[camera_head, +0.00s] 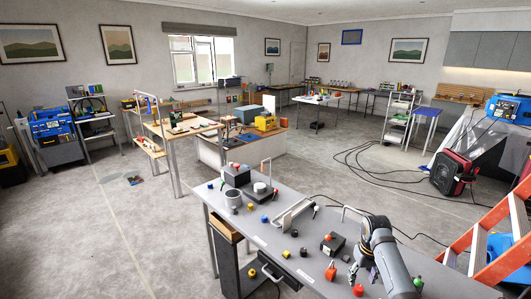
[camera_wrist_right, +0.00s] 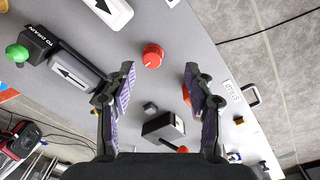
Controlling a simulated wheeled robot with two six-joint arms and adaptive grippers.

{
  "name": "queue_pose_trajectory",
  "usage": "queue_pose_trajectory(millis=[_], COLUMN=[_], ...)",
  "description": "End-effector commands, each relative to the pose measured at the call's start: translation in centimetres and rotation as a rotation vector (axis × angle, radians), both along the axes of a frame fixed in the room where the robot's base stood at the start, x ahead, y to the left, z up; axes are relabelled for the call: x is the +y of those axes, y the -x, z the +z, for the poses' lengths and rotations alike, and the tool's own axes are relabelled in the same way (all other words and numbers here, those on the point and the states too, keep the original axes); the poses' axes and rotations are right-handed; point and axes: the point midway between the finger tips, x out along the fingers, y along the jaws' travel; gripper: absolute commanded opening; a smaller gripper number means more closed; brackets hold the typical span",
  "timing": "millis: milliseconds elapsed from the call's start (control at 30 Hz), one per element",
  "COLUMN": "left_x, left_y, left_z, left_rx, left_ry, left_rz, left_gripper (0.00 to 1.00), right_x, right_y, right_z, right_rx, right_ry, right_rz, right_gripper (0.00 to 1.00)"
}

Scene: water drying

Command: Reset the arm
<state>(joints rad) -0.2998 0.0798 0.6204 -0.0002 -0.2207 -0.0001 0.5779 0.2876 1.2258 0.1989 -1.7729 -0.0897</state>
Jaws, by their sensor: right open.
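My right arm (camera_head: 388,262) reaches over the near right part of the grey workbench (camera_head: 275,228). My right gripper (camera_head: 362,271) points down at the bench top. In the right wrist view its two purple-padded fingers (camera_wrist_right: 160,88) are spread wide with nothing held between them. A red knob (camera_wrist_right: 152,56) shows on the bench just past the gap between the fingertips. A dark box (camera_wrist_right: 163,127) shows between the fingers, lower in that view, on the bench. My left gripper is not in view.
Near the gripper lie a dark box with a red top (camera_head: 333,243), a red knob (camera_head: 331,271) and a green knob (camera_head: 418,283). Several small knobs and a pale angled fixture (camera_head: 293,214) are farther along. An orange ladder (camera_head: 505,232) stands right of the bench.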

Motion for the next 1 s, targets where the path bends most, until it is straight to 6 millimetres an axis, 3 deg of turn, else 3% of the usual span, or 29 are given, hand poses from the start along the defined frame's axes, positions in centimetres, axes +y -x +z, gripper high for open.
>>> queue_pose_trajectory(millis=[33, 167, 300, 400, 600, 900, 1000], left_x=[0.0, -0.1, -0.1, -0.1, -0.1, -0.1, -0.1], left_y=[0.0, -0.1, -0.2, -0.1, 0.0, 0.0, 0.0], left_z=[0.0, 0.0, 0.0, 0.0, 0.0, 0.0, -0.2], left_rx=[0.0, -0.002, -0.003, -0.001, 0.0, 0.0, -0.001], left_ry=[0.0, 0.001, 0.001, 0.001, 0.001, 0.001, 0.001], left_rz=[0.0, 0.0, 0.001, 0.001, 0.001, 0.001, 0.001], left_gripper=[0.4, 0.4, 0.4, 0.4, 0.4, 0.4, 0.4], right_x=[1.2, 4.6, 7.2, 8.4, 9.9, 11.2, 10.8], right_y=[2.3, 8.4, 14.0, 17.0, 21.7, 26.5, 25.6], right_z=[-2.2, -5.2, -5.7, -5.2, -3.5, -0.2, -3.2], right_rx=[-0.008, -0.076, -0.137, -0.171, -0.222, -0.279, -0.265], right_ry=[0.018, 0.052, 0.06, 0.058, 0.051, 0.042, 0.043], right_rz=[0.025, 0.082, 0.111, 0.118, 0.12, 0.106, 0.103], right_gripper=[0.54, 0.54, 0.54, 0.54, 0.54, 0.54, 0.54])
